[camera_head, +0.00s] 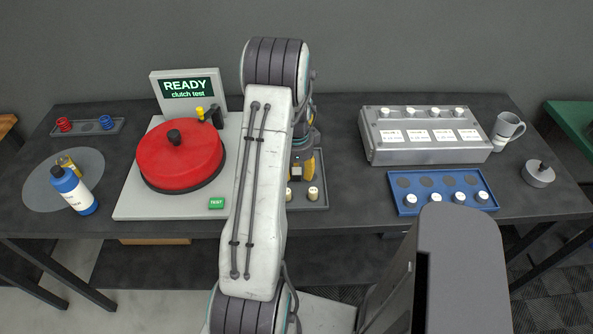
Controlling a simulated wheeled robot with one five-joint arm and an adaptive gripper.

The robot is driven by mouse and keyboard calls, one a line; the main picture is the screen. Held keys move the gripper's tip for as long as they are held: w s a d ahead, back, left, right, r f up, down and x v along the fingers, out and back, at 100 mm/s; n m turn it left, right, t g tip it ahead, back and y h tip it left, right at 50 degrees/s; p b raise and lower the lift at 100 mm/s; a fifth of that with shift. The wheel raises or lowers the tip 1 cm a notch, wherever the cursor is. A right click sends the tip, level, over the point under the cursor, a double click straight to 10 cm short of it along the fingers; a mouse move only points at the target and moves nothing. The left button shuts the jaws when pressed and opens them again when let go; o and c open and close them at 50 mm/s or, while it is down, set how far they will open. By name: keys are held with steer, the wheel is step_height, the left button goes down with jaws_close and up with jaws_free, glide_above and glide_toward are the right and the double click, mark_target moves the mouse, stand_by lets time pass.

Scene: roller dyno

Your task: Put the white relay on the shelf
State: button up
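No single thing is clearly marked as the white relay. Candidates are the small white-topped cylinders (460,198) in the front row of a blue tray (406,210), and cream cylinders (313,194) in a dark tray (320,206) beside my arm. My arm reaches up and bends down over the table's middle. The yellow and dark end of my gripper (303,166) shows just right of the arm link, above the dark tray. Its fingertips are not clear, so I cannot tell what they hold. No shelf can be clearly made out.
A red-topped clutch tester (180,155) with a READY screen stands left. A grey box (430,154) with white labels, a mug (507,130) and a grey weight (538,174) are right.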

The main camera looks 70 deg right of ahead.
steer(key=shift+o, duration=0.5)
steer(key=shift+r, duration=0.2)
step_height(320, 180, up, 5)
steer(key=shift+f+b, duration=0.1)
steer(key=shift+b, duration=0.3)
steer(key=shift+r+b, duration=0.2)
steer(key=shift+b, duration=0.55)
step_height(320, 180, up, 7)
steer(key=b, duration=0.4)
steer(key=shift+a+f, duration=0.15)
steer(key=shift+a, duration=0.15)
